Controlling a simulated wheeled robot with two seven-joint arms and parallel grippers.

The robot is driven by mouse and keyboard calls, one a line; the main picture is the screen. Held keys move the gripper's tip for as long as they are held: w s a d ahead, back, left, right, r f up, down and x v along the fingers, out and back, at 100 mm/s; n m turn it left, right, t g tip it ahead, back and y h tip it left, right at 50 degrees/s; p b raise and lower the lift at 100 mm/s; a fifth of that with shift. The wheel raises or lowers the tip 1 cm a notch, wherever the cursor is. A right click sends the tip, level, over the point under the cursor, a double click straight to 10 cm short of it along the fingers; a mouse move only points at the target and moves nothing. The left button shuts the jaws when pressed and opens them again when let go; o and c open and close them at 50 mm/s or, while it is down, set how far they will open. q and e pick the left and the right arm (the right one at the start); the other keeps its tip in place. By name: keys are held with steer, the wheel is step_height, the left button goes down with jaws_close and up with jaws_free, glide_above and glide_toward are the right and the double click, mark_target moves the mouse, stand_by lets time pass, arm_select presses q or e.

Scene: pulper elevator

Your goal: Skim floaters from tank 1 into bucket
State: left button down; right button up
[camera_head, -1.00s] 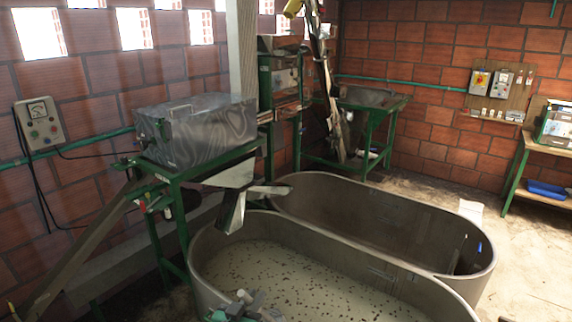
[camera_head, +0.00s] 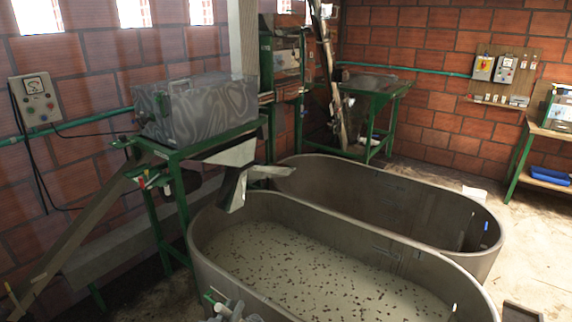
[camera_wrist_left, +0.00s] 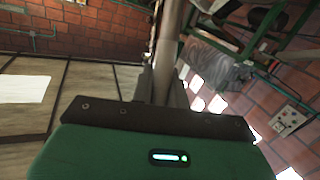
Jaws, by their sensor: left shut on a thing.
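The near oval tank (camera_head: 330,222) holds cloudy liquid with many small dark floaters (camera_head: 300,265) spread over its surface. A second oval tank (camera_head: 400,195) stands right behind it. In the left wrist view my gripper (camera_wrist_left: 164,92) is shut on a pale pole (camera_wrist_left: 168,50), which runs up out of that frame. The pole's far end is hidden. I cannot make out a bucket.
A metal machine on a green stand (camera_head: 195,120) with a chute (camera_head: 235,185) leans over the near tank's left end. A sloping wooden beam (camera_head: 85,235) stands at left. A dark-edged object (camera_head: 520,312) is cut off at bottom right. Floor at right is mostly open.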

arm_select(q)
steer(key=s+a+f+n+y+b, duration=0.3)
steer(key=s+a+f+y+b, duration=0.1)
steer(key=s+a+f+b, duration=0.4)
step_height(320, 180, down, 2)
steer(key=s+b, duration=0.2)
steer(key=b, duration=0.1)
steer(key=shift+a+f+t+b, duration=0.25)
steer(key=shift+a+t+b, duration=0.15)
steer(key=shift+w+r, duration=0.1)
steer(key=shift+w, duration=0.05)
